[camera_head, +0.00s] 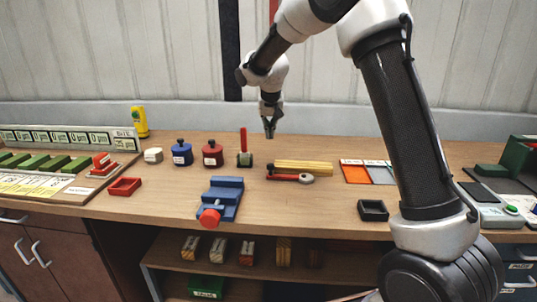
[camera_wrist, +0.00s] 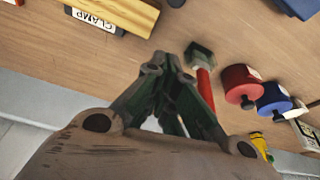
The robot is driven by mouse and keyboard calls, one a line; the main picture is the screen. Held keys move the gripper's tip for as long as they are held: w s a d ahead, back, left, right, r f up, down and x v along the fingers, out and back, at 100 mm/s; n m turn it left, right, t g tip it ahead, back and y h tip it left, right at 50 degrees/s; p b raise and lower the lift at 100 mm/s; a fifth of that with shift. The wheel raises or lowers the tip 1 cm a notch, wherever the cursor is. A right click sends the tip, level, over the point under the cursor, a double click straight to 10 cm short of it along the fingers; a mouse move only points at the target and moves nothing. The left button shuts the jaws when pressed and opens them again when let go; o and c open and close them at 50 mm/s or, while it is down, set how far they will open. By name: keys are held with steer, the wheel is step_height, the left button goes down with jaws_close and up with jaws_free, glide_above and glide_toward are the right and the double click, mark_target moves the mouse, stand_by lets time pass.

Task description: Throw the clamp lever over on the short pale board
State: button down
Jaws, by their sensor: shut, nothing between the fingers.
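The lever also shows in the wrist view (camera_wrist: 205,88), partly hidden by my fingers. My gripper (camera_head: 269,135) is shut and empty, above the bench behind the board, right of the upright lever.
Red (camera_head: 212,155) and blue (camera_head: 181,154) knobbed pots stand left of the lever. A blue vise (camera_head: 225,190) sits in front. An orange-and-grey tray (camera_head: 356,173) lies right of the board. The wall rises close behind the bench.

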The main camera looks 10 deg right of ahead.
steer(key=x, duration=1)
steer(key=shift+s+d, duration=0.1)
steer(key=s, duration=0.2)
steer(key=shift+s+a, duration=0.2)
steer(key=shift+s, duration=0.05)
steer(key=shift+s+a+f, duration=0.1)
steer(key=shift+s, duration=0.6)
steer(key=shift+s+a, duration=0.1)
